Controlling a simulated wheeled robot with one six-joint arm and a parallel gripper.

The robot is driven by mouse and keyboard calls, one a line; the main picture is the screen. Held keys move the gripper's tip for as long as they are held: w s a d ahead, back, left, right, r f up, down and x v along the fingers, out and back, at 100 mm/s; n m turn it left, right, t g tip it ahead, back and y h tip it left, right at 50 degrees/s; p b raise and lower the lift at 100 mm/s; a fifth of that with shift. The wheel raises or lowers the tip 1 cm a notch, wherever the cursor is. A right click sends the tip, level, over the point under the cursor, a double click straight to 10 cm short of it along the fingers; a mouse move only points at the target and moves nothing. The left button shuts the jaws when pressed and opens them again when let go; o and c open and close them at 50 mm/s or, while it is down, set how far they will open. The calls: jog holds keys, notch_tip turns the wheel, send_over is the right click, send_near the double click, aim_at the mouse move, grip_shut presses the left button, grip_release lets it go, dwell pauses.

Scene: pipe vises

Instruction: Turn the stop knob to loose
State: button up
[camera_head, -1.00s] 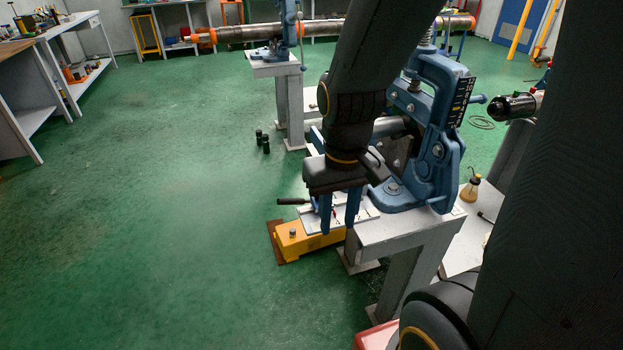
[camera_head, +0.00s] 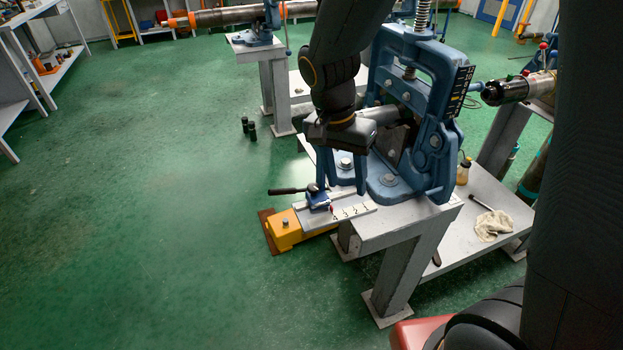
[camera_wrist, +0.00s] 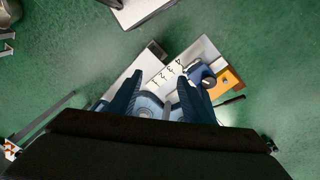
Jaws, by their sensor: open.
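The blue stop (camera_head: 318,197) sits on a pale rail (camera_head: 348,205) with a number scale, and a black-handled knob (camera_head: 287,190) sticks out to its left. In the wrist view the stop (camera_wrist: 201,74) is right of my fingertips, and its black handle (camera_wrist: 230,100) points to the lower right. My gripper (camera_head: 341,183) points down above the rail, beside the blue pipe vise (camera_head: 440,150). Its two blue fingers are apart with nothing between them. They also show in the wrist view (camera_wrist: 159,80), apart from the stop.
A yellow block (camera_head: 284,230) is at the rail's outer end. The vise stands on a grey bench (camera_head: 400,228). A rag (camera_head: 493,225) lies on the lower shelf at right.

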aim_at(313, 187)
jog(key=w+a+m+t+h+p, duration=0.1)
jog(key=w+a+m+h, duration=0.1)
jog(key=w+a+m, duration=0.65)
jog(key=shift+n, duration=0.65)
jog(key=f, duration=0.2)
jog(key=d+f+p, duration=0.1)
jog(key=f, duration=0.1)
jog(key=s+f, duration=0.1)
jog(key=f, duration=0.2)
jog(key=shift+s+d+f+p, duration=0.1)
jog(key=shift+d+p, duration=0.2)
jog(key=shift+c, duration=0.3)
jog(key=c, duration=1)
